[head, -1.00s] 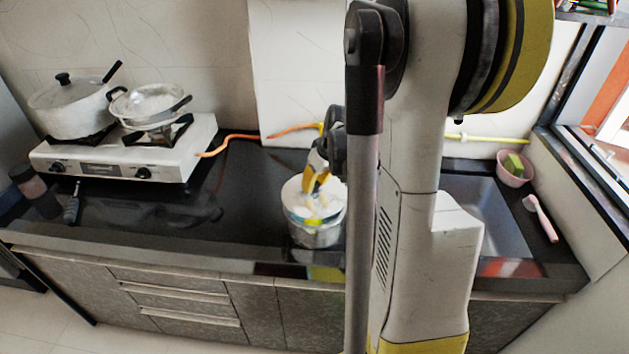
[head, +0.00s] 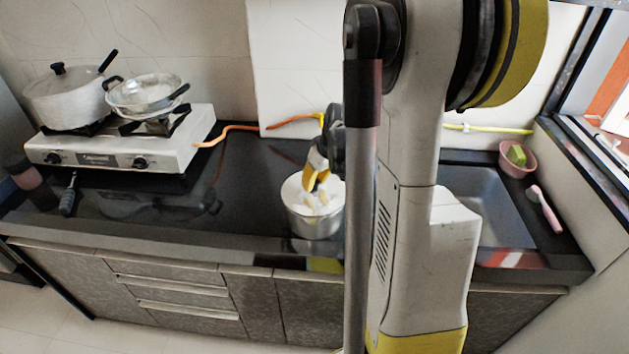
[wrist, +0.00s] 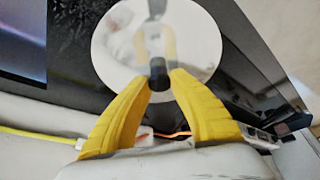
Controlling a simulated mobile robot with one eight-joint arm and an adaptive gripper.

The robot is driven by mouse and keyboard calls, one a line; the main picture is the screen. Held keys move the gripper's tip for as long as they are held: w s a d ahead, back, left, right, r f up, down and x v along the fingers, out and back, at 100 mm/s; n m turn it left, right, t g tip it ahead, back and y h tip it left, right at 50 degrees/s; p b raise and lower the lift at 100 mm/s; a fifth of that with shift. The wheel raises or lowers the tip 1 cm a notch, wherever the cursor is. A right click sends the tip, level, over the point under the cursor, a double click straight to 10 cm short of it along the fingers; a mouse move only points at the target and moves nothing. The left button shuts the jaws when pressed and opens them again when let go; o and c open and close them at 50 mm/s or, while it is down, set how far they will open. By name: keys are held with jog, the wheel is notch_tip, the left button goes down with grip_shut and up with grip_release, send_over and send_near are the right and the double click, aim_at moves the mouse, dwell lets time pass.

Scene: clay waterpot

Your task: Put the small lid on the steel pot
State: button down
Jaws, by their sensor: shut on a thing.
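The steel pot (head: 313,221) stands on the dark counter left of my arm in the head view. The small lid (head: 301,190) is pale and round, and lies level at the pot's mouth; whether it is fully seated cannot be told. In the wrist view the lid (wrist: 118,47) is a shiny disc with a black knob (wrist: 157,70). My gripper (wrist: 162,76) has its yellow fingers shut on that knob. In the head view my gripper (head: 316,182) is over the pot, partly hidden by my arm. The pot is hidden beneath the lid in the wrist view.
A white gas stove (head: 120,150) at the left holds a lidded pot (head: 68,100) and a pan (head: 147,98). A sink (head: 487,215) lies right of my arm, with a pink bowl (head: 517,160) and brush (head: 545,210) beyond it. The counter left of the pot is mostly clear.

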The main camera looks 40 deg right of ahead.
jog(key=shift+f+b, duration=0.5)
jog(key=shift+f, duration=0.15)
dwell(0.5)
jog(key=c, duration=1.1)
grip_release()
jog(key=shift+o, duration=0.2)
jog(key=v, duration=1.2)
